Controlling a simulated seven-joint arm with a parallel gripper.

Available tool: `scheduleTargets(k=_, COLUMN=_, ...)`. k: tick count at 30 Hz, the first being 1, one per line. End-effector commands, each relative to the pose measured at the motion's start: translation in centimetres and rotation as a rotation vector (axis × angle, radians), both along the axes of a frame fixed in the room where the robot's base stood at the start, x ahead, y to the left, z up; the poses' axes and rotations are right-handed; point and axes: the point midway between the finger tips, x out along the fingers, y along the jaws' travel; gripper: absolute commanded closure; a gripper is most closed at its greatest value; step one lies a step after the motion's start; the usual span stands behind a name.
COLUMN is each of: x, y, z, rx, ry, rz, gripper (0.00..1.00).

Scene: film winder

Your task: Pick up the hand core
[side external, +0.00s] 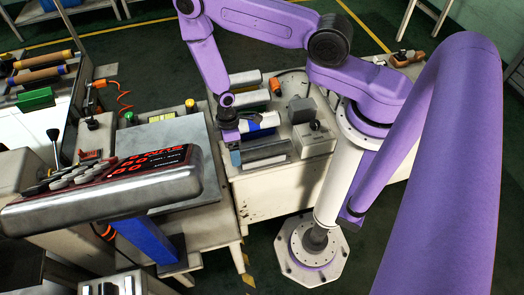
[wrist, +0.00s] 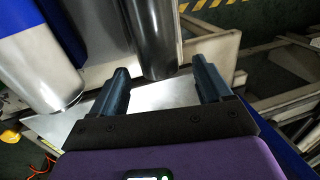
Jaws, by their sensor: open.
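My gripper (wrist: 162,72) is open, with its two dark blue fingers well apart and nothing held. In the wrist view the near end of a dark grey cylinder (wrist: 155,40) lies between and just beyond the fingertips. It may be the hand core; I cannot tell for sure. A blue and silver roll (wrist: 40,65) lies to its left, outside the left finger. In the side external view my gripper (side external: 232,142) is low at the left edge of the bench, beside the left ends of a dark grey cylinder (side external: 264,147) and the blue and white roll (side external: 262,122). Contact is not clear.
More rolls (side external: 246,78) lie behind on the white bench (side external: 258,195). A grey box (side external: 315,138) stands right of the rolls. A control panel (side external: 110,180) and a machine with a grey top (side external: 165,142) stand to the left.

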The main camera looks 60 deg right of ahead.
Motion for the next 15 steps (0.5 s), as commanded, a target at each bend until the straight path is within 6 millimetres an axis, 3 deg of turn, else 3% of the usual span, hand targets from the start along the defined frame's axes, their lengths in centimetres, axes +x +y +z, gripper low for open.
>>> scheduleTargets(k=6, x=-0.2, y=0.3, z=-1.7, rx=0.001, ry=-0.001, rz=-0.001, gripper=0.22)
scheduleTargets(k=14, x=-0.2, y=0.3, z=-1.8, rx=0.001, ry=-0.001, rz=0.0, gripper=0.22)
scheduleTargets(k=15, x=-0.2, y=0.3, z=-1.8, rx=0.001, ry=-0.001, rz=0.0, gripper=0.32)
